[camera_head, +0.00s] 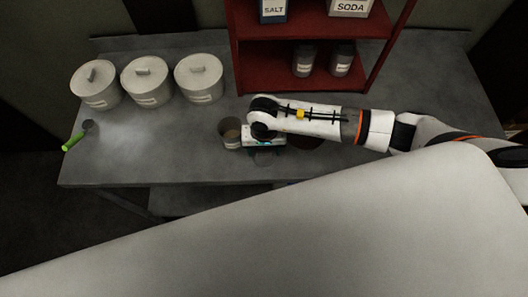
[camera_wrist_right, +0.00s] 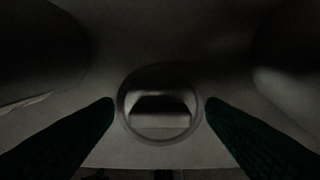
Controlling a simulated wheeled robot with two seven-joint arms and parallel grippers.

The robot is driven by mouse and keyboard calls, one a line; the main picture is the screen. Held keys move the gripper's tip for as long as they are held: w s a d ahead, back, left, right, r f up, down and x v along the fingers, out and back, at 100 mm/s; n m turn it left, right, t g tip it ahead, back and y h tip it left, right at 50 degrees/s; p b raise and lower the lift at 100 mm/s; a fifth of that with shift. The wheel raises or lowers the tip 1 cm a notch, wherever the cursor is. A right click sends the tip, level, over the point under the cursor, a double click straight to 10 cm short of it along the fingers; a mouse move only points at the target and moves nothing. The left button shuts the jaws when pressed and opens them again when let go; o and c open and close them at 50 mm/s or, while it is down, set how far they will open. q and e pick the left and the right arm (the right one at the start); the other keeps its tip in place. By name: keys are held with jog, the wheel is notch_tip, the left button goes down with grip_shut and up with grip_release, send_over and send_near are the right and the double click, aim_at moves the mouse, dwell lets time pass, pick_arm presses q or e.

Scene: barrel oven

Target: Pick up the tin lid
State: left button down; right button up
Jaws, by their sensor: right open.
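A small round grey thing that looks like the tin lid (camera_head: 264,158) shows partly under my right gripper (camera_head: 264,152) in the head view. In the right wrist view a round, rimmed, shiny disc (camera_wrist_right: 160,105), which I take for the lid, lies between the two dark green fingers of the right gripper (camera_wrist_right: 160,112). The fingers are apart, one on each side of the disc. I cannot tell whether they touch it. An open tin (camera_head: 231,141) stands just left of the gripper on the grey table. My left gripper is not in view.
Three lidded white canisters (camera_head: 147,87) stand at the table's back left. A green-handled tool (camera_head: 73,142) lies at the left edge. A red shelf (camera_head: 300,70) with jars and boxes stands behind my right arm. A dark round thing (camera_head: 308,143) is partly hidden below the arm.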

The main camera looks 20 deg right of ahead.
jog(key=c, duration=1)
jog(key=shift+c, duration=0.2)
jog(key=shift+r, duration=0.1)
